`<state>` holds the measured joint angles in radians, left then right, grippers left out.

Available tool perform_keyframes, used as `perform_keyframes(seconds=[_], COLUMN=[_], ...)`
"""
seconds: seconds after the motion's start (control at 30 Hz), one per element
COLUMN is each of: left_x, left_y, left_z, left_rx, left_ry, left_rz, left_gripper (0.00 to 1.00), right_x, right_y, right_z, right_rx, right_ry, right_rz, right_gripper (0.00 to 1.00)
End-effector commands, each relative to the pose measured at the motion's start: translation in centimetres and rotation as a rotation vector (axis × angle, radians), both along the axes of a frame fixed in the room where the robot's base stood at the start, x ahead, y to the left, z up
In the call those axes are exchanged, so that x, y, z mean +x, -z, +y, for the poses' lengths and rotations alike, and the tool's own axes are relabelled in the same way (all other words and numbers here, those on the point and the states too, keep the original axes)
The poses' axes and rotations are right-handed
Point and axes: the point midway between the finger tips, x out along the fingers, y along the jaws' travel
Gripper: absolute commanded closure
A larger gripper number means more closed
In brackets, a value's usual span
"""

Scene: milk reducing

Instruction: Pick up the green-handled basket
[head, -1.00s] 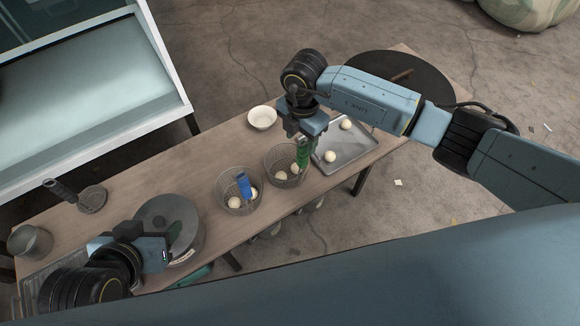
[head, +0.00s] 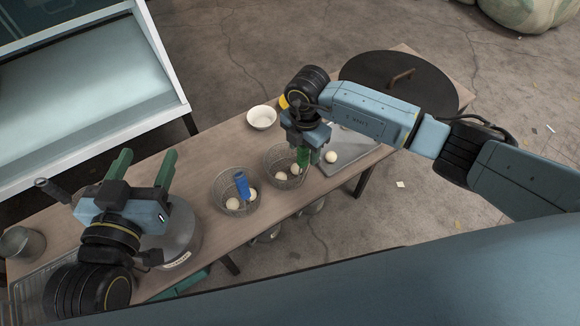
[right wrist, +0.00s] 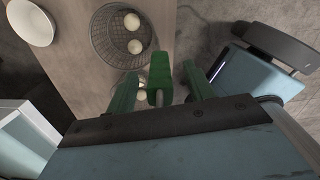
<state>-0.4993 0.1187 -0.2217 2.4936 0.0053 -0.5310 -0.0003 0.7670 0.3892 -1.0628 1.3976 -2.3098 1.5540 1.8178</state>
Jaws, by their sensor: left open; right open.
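The green-handled basket (head: 275,177) is a wire mesh basket holding several pale balls on the wooden table in the head view. A basket with pale balls also shows at the top of the right wrist view (right wrist: 97,40). My right gripper (head: 304,154) is over the basket's right side. In the right wrist view its two green fingers (right wrist: 160,88) stand open, with a green handle (right wrist: 160,72) between them; gaps show on both sides. My left gripper (head: 142,168) is open and empty, above the round metal pot at the left.
A blue-handled basket (head: 228,205) with pale balls stands just left. A white bowl (head: 262,117) is behind; a tray (head: 345,160) with a ball and a dark round disc (head: 425,80) are at the right. The pot (head: 185,235) stands at the left.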

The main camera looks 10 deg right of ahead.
Motion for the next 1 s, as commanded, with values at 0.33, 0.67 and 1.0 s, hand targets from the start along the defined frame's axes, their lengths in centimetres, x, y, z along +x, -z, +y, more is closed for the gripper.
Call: perform_keyframes(seconds=[0.33, 0.67, 1.0], left_x=[0.0, 0.01, -0.24], left_y=[0.01, 0.04, 0.92], left_z=[0.01, 0.03, 0.23], left_rx=[0.001, 0.002, 0.017], left_ry=[0.0, -0.001, -0.004], left_rz=[0.002, 0.003, 0.063], left_gripper=[0.41, 0.41, 0.41], right_x=[0.0, 0.07, 0.09], right_y=[-0.02, -0.12, -0.79], right_z=[0.02, 0.06, 0.06], right_rx=[0.0, 0.002, 0.002], right_ry=[0.0, 0.0, 0.0], right_rz=[0.0, -0.003, -0.003], right_gripper=[0.72, 0.97, 0.97])
